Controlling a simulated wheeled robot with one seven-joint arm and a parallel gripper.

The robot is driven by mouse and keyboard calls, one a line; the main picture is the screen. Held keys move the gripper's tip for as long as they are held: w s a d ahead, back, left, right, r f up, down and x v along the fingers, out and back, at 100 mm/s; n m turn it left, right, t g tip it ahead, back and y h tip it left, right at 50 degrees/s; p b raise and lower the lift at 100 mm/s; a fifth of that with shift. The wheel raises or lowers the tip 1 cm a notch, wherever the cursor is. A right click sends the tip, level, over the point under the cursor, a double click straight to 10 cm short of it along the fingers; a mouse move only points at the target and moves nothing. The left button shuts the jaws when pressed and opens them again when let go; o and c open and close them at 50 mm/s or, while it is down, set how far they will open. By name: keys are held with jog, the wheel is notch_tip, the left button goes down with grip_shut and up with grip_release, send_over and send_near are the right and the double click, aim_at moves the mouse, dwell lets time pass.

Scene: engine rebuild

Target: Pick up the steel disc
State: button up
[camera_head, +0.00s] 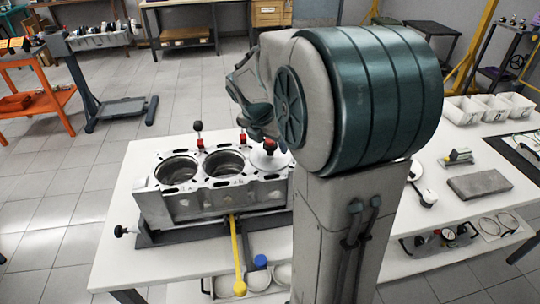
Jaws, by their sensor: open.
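A pale grey round disc (268,158) lies on top of the engine block (210,205), at its right end. A red and black knob stands at the disc and hides part of it. I cannot tell for sure that this is the steel disc. Another pale round piece (415,171) lies on the white table just right of my arm, partly hidden by it. My arm fills the middle of the view. My gripper's fingers do not show; the arm hides what is behind it.
The block has two open bores and stands on the white table (120,262). A yellow-handled tool (238,262) leans at its front. Right of my arm lie a grey slab (480,185) and white bins (462,111). An orange cart (38,103) stands far left.

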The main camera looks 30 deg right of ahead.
grip_shut()
